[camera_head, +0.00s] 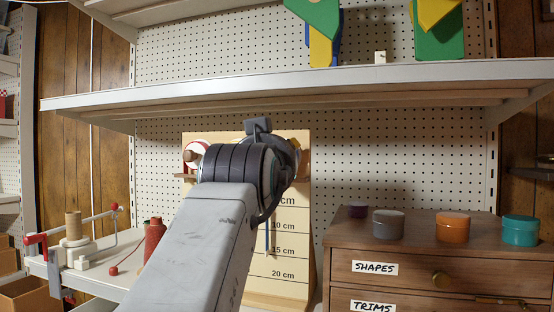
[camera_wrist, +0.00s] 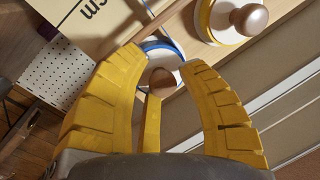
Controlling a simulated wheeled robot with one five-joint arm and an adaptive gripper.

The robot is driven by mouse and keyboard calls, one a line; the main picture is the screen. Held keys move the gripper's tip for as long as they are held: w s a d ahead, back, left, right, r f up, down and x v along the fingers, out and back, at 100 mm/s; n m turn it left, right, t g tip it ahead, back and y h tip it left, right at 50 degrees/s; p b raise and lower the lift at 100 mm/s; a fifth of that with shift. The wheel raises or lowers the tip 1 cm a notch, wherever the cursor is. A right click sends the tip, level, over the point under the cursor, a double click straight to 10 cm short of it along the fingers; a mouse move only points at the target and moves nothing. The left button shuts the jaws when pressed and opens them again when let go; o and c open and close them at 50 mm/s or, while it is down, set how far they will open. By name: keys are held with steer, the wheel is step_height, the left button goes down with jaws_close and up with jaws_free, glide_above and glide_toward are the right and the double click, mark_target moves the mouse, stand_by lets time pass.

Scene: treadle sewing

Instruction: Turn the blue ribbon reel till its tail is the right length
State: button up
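The blue-rimmed ribbon reel (camera_wrist: 176,47) shows in the wrist view, with a round wooden knob (camera_wrist: 162,82) at its front. My gripper (camera_wrist: 160,64) has its yellow fingers spread on either side of this knob, with visible gaps. A third yellow finger piece lies just below the knob. In the head view my arm hides the blue reel and most of my gripper. A thin bluish strip, seemingly the ribbon tail (camera_head: 267,238), hangs down the pale measuring board (camera_head: 295,275), its lower end near the 15 cm mark. The board's upper marks are partly hidden.
A yellow-rimmed reel (camera_wrist: 231,18) with its own knob sits close beside the blue one. A red-rimmed reel (camera_head: 195,152) is at the board's left. A drawer cabinet (camera_head: 345,238) with several round tins stands at right. A white shelf (camera_head: 330,80) crosses above my arm.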

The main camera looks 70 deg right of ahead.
steer(key=s+a, duration=0.2)
steer(key=a, duration=0.9)
steer(key=shift+a+f, duration=0.25)
steer(key=shift+a, duration=0.15)
